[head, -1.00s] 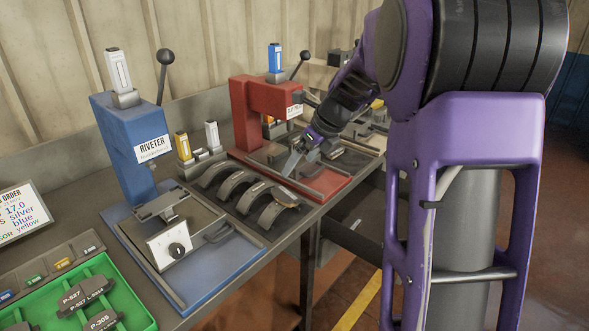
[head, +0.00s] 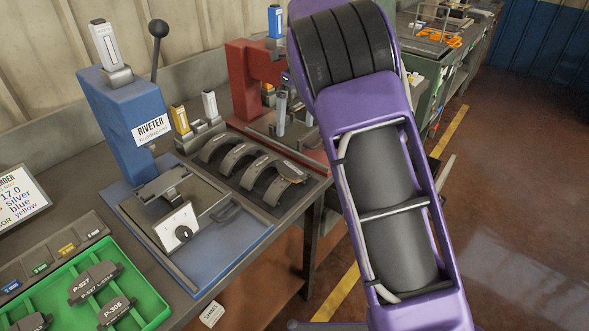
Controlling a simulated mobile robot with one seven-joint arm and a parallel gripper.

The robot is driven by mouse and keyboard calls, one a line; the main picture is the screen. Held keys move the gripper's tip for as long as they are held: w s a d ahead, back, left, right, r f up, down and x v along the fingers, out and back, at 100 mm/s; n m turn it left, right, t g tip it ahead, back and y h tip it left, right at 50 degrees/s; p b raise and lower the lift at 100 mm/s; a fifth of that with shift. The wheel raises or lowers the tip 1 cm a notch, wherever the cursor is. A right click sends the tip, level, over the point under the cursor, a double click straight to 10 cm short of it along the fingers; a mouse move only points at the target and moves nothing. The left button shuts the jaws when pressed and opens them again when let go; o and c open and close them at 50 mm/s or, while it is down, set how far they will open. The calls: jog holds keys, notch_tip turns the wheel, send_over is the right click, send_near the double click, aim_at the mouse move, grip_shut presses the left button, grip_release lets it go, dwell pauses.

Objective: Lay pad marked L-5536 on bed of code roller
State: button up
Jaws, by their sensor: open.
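The pads lie in a green tray (head: 150,300) at lower left; one pad (head: 94,283) reads P-527 with a smaller second line that I cannot read surely, and another (head: 116,311) reads P-305. I cannot make out L-5536 on any pad. A red machine (head: 250,75) stands at the back, its label hidden behind my arm; I cannot tell whether it is the code roller. Its flat red base (head: 308,158) is partly visible. My gripper (head: 295,120) is over that base, partly hidden by my arm, with grey fingers apart and no pad visible between them.
A blue riveter (head: 130,120) with a clamp plate stands on the left. Several curved brake shoes (head: 222,158) lie on a dark rack between the machines. An order card (head: 18,197) stands at far left. Free floor (head: 500,240) lies at right.

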send_over(289, 169)
jog(key=d, duration=0.1)
notch_tip(289, 169, down, 8)
jog(key=shift+f+b, duration=0.2)
jog(key=shift+b, duration=0.2)
jog(key=shift+s+a+f, duration=0.1)
jog(key=shift+a+f, duration=0.05)
jog(key=shift+f, duration=0.7)
jog(key=shift+w+a+f, duration=0.1)
jog(key=shift+a+f, duration=0.1)
jog(key=shift+f, duration=0.7)
jog(key=shift+s+a+f, duration=0.1)
jog(key=shift+a+f, duration=0.05)
jog(key=shift+f, duration=0.7)
grip_shut()
